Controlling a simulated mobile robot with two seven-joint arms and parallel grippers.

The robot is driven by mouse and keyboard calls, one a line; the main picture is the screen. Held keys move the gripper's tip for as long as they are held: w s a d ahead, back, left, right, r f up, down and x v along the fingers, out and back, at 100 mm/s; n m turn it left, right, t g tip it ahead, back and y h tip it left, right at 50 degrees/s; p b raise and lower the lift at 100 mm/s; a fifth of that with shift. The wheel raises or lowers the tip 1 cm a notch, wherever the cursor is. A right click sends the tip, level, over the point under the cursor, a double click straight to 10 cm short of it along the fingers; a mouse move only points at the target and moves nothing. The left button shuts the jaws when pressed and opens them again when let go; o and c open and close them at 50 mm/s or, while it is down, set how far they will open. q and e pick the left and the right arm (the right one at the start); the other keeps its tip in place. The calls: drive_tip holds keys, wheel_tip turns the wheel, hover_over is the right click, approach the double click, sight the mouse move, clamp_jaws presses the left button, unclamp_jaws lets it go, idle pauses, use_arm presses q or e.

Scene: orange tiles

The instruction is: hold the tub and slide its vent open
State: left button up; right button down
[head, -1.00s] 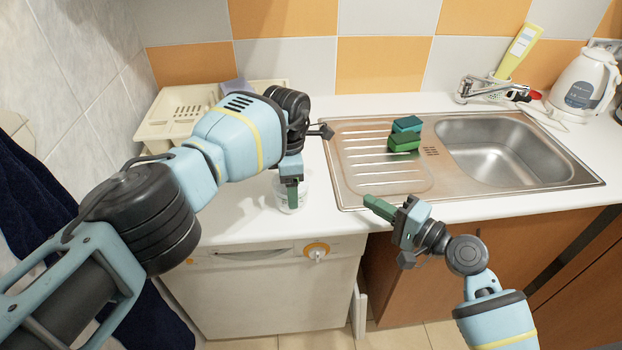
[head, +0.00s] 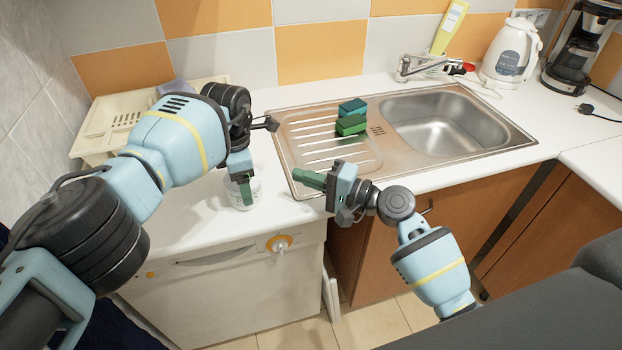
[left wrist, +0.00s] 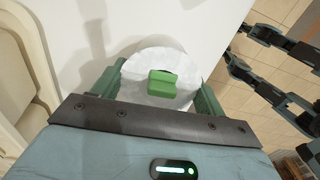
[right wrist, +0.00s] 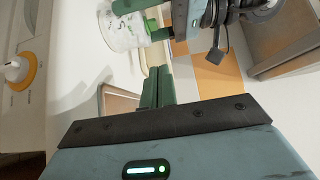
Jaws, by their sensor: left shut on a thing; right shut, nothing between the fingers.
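The tub (head: 256,191) is small and whitish, at the counter's front edge, partly hidden by my left gripper (head: 243,190) in the head view. My left gripper is shut on the tub; its fingers flank the round white lid (left wrist: 142,94) in the left wrist view. A green vent slider (left wrist: 163,84) sits on the lid, with a small dark spot at its far edge. The tub also shows in the right wrist view (right wrist: 120,32), with printing on its side. My right gripper (head: 312,180) is shut and empty, to the right of the tub and apart from it.
A steel sink (head: 435,125) with a drainboard lies right of the tub, with stacked green and teal sponges (head: 351,122) on it. A cream dish rack (head: 105,125) stands behind my left arm. A kettle (head: 510,52) and coffee maker (head: 580,50) stand at the far right.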

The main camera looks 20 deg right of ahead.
drive_tip(key=x, duration=0.6)
drive_tip(key=shift+a, duration=0.25)
use_arm(q)
drive_tip(key=shift+f, duration=0.1)
use_arm(e)
drive_tip(key=shift+s+a, duration=0.1)
drive_tip(key=shift+a, duration=1.6)
drive_tip(key=shift+a, duration=0.1)
